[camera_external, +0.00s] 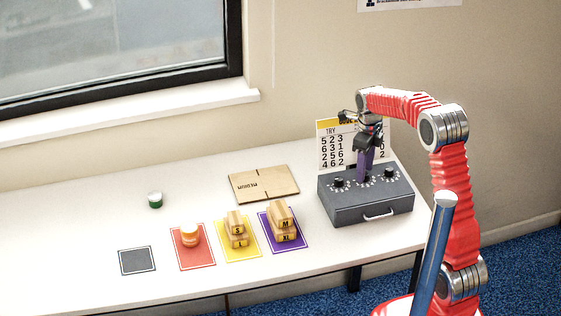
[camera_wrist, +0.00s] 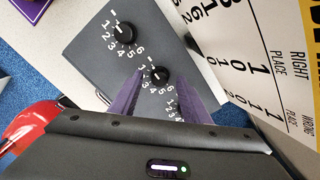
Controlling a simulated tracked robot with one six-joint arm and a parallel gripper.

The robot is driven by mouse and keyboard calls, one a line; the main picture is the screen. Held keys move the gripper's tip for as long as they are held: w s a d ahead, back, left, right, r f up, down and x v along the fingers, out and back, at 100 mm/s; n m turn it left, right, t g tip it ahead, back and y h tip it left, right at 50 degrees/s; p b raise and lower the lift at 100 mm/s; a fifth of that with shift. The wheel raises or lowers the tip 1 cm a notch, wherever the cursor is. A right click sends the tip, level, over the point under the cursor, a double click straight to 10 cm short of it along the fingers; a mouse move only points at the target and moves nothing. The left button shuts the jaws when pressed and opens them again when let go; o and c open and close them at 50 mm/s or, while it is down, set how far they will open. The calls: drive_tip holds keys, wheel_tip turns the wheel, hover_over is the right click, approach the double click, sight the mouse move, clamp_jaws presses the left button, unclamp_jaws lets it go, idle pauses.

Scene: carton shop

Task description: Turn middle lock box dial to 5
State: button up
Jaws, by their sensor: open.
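The grey lock box (camera_external: 372,207) stands at the right end of the table, with a silver handle on its front. Three black dials with white numbers are on its top. The middle dial (camera_wrist: 158,75) lies between the tips of my gripper (camera_wrist: 162,78) in the wrist view; I cannot tell if they touch it. Its pointer setting is too small to read surely. The left dial (camera_external: 338,183) and right dial (camera_external: 389,172) stand clear in the external view. My gripper (camera_external: 366,168) is open, pointing down at the middle dial and hiding it there.
A number card (camera_external: 328,147) stands behind the box. A flat carton (camera_external: 263,184) lies left of it. A small green-and-white item (camera_external: 155,200) stands behind.

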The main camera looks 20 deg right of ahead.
drive_tip(key=shift+f, duration=0.5)
drive_tip(key=c, duration=1)
